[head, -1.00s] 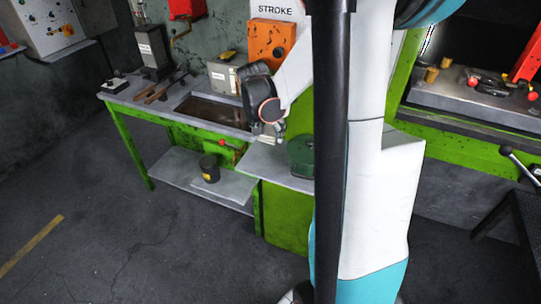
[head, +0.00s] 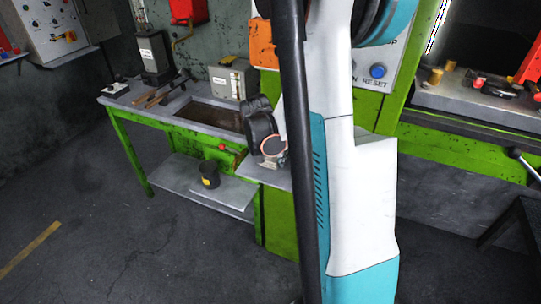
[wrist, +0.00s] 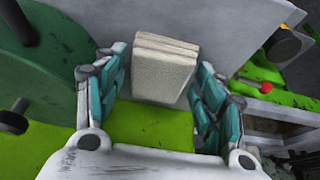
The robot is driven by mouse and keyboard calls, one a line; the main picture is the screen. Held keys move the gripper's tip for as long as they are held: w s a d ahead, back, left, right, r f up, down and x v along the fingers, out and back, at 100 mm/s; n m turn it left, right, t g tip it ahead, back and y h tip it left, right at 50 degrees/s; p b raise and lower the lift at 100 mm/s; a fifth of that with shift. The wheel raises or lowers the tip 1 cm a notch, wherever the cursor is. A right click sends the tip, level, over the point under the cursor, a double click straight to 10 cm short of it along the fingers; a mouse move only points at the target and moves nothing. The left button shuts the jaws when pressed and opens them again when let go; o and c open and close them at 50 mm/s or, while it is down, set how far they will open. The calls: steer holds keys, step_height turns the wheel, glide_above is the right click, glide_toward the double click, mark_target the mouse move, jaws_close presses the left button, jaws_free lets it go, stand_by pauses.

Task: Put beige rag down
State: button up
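The beige rag (wrist: 163,72) is a folded, layered block in the wrist view. It lies between the two teal fingers of my gripper (wrist: 162,72), over the grey top near its green front. Narrow gaps show between the rag and both fingers, so the gripper looks open around it. Whether the rag rests fully on the surface is hard to tell. In the head view my gripper (head: 272,158) is low over the grey top beside the green workbench (head: 130,150). The rag is hidden there by my arm.
A green round object (wrist: 65,65) stands close to the left finger in the wrist view. The workbench carries a grey box (head: 232,80) and tools. A dark pot (head: 209,173) stands on its lower shelf (head: 175,182). The press (head: 465,145) is at right. Floor at left is clear.

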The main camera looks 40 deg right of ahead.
stand_by(0.3)
steer(key=shift+f, duration=0.15)
steer(key=p+v, duration=0.5)
steer(key=v, duration=0.8)
steer(key=shift+a+r, duration=0.2)
steer(key=shift+a, duration=0.2)
